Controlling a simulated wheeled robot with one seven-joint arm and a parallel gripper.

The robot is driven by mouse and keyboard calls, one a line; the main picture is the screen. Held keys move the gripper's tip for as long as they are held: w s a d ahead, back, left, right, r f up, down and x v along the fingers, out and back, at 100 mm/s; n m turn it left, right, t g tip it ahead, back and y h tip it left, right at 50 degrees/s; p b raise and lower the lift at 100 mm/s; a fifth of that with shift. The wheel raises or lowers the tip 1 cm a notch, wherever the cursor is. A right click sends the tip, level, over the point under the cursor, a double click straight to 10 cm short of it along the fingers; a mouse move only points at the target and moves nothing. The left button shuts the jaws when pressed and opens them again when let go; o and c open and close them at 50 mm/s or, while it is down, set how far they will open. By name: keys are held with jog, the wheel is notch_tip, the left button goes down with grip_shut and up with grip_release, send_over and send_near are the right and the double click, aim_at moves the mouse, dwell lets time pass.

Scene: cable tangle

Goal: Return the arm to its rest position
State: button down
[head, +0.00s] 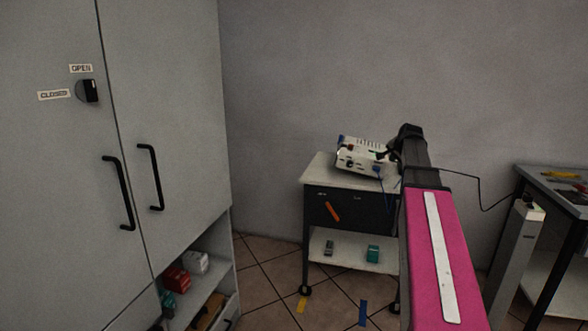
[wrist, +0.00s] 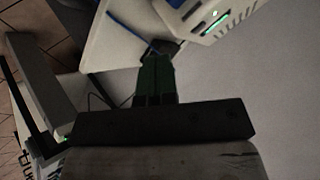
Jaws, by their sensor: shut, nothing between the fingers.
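My arm reaches forward in the head view, with a pink link (head: 440,250) bearing a white strip and a black end over the cart. My gripper (wrist: 156,62) shows in the wrist view as two dark fingers lying together, with nothing between them. In the head view the gripper is small and mostly hidden by the arm's end. The white device (head: 363,157) stands on the cart, just left of the arm's end. In the wrist view it (wrist: 213,17) lies beyond the fingers, up and to the right, apart from them.
The cart (head: 319,172) has a dark drawer and a lower shelf with small boxes. A thin black cable (head: 468,178) runs right to a grey post (head: 517,252) beside a dark table (head: 561,185). A grey cabinet (head: 180,80) fills the left. Floor between is mostly clear.

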jog(key=s+a+f+n+g, duration=0.2)
jog(key=s+a+f, duration=0.3)
jog(key=f, duration=0.3)
jog(key=s+a+f+n+g, duration=0.15)
jog(key=s+a+f, duration=0.25)
jog(key=f, duration=0.4)
jog(key=s+a+f+n+g, duration=0.1)
jog(key=s+a+f+n, duration=0.1)
jog(key=s+a+f, duration=0.45)
jog(key=s+a+f+n+g, duration=0.2)
jog(key=s+a+f, duration=0.1)
jog(key=s+f, duration=0.4)
jog(key=s+a+f+n+g, duration=0.2)
jog(key=s+a+f+n, duration=0.1)
jog(key=s+f, duration=0.5)
jog(key=shift+s+a+f+n, duration=0.15)
jog(key=shift+s+a+n, duration=0.25)
jog(key=shift+s, duration=0.6)
